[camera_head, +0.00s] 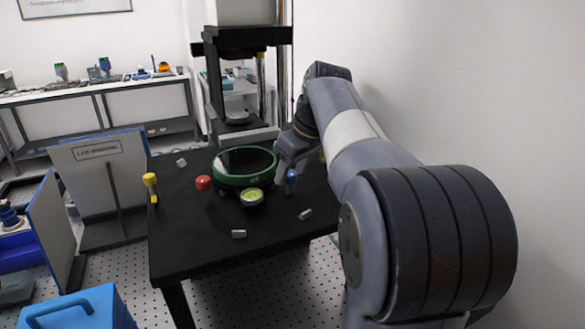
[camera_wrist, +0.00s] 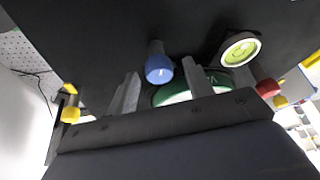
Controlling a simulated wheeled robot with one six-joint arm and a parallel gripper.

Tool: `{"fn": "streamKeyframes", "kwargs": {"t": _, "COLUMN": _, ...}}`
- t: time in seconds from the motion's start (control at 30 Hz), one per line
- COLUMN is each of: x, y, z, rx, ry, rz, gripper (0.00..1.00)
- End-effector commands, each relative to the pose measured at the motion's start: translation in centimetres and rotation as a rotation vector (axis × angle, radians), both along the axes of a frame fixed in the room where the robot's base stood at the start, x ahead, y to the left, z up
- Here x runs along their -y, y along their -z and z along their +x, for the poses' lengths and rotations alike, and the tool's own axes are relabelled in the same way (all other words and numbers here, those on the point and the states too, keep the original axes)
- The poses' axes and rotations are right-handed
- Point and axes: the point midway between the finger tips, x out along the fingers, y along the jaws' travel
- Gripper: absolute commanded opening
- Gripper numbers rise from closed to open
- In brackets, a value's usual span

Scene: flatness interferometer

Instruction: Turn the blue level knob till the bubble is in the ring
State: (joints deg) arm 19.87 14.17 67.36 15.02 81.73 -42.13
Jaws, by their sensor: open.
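The blue level knob (camera_head: 291,178) stands upright on the black table, right of the round bubble level (camera_head: 251,196). The level (camera_wrist: 240,48) has a yellow-green face with a dark ring mark; where the bubble sits is too small to tell.
A green-rimmed round plate (camera_head: 218,178) lies behind the level. A red knob (camera_head: 204,186) and a yellow knob (camera_head: 151,185) stand to the left. Small grey blocks (camera_head: 239,234) lie on the black table (camera_head: 190,250). A dark instrument column (camera_head: 214,90) rises behind.

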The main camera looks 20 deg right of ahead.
Motion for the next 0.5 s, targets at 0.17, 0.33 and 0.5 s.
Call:
{"fn": "streamKeyframes", "kwargs": {"t": 0.17, "x": 0.00, "y": -0.01, "z": 0.01, "rx": 0.000, "ry": 0.000, "rz": 0.000, "gripper": 0.48}}
{"fn": "streamKeyframes", "kwargs": {"t": 0.33, "x": 0.00, "y": -0.03, "z": 0.00, "rx": 0.000, "ry": 0.000, "rz": 0.000, "gripper": 0.34}}
{"fn": "streamKeyframes", "kwargs": {"t": 0.5, "x": 0.00, "y": -0.04, "z": -0.01, "rx": 0.000, "ry": 0.000, "rz": 0.000, "gripper": 0.20}}
